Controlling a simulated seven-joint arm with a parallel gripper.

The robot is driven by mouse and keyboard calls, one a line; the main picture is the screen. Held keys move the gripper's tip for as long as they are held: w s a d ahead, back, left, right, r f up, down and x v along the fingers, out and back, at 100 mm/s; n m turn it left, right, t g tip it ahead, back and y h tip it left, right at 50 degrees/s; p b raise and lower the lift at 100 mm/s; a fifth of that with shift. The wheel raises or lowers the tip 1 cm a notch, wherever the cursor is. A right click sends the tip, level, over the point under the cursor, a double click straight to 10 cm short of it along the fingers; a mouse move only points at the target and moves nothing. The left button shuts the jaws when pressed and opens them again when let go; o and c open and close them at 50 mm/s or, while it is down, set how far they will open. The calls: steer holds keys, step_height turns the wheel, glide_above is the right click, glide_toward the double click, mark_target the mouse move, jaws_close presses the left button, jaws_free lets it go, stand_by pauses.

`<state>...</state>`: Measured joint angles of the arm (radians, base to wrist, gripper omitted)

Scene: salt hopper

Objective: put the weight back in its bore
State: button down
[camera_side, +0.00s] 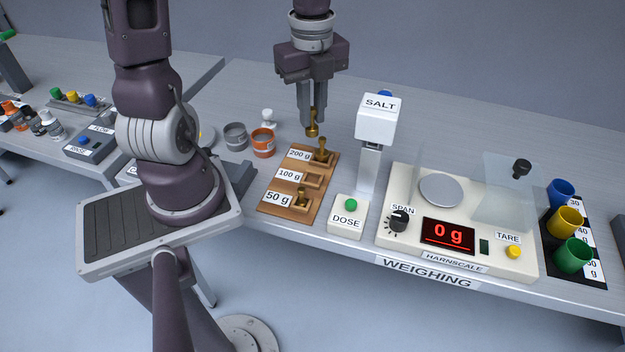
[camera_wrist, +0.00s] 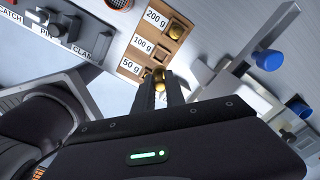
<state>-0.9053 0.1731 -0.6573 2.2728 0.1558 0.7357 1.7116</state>
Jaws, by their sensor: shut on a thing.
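My gripper (camera_side: 312,117) is shut on a brass weight (camera_side: 312,130) and holds it upright in the air above the far end of the wooden weight block (camera_side: 272,203). The held weight also shows between the fingers in the wrist view (camera_wrist: 158,77). The block has label cards for 200 g, 100 g and 50 g. A brass weight (camera_side: 322,150) stands at the 200 g place and a smaller one (camera_side: 301,198) at the 50 g place. The 100 g bore (camera_side: 313,180) looks empty. The held weight is apart from the block.
The salt dispenser (camera_side: 378,125) stands close right of the block, with the DOSE box (camera_side: 348,217) in front. The scale (camera_side: 455,225) reads 0 g, and its pan (camera_side: 440,190) is bare. An orange cup (camera_side: 263,143) and a grey cup (camera_side: 236,137) stand left of the block's far end.

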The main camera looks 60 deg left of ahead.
step_height(320, 180, down, 13)
steer(key=shift+f, duration=0.15)
steer(key=shift+f, duration=0.1)
steer(key=c, duration=1.4)
jaws_free()
steer(key=shift+n, duration=0.3)
step_height(320, 180, up, 13)
steer(key=shift+s+d+f, duration=0.1)
steer(key=shift+d, duration=0.05)
steer(key=s+d+r+n+t, duration=0.2)
steer(key=s+r+n, duration=0.1)
steer(key=r+n, duration=0.1)
steer(key=s+d+r+n+t, duration=0.1)
steer(key=s+d+r+n, duration=0.2)
steer(key=n, duration=0.4)
steer(key=s+d+r+n+t, duration=0.2)
steer(key=s+d+r+n, duration=0.1)
steer(key=n, duration=0.3)
steer(key=shift+s+r+t, duration=0.3)
steer(key=shift+s+r, duration=0.3)
steer(key=shift+r, duration=0.3)
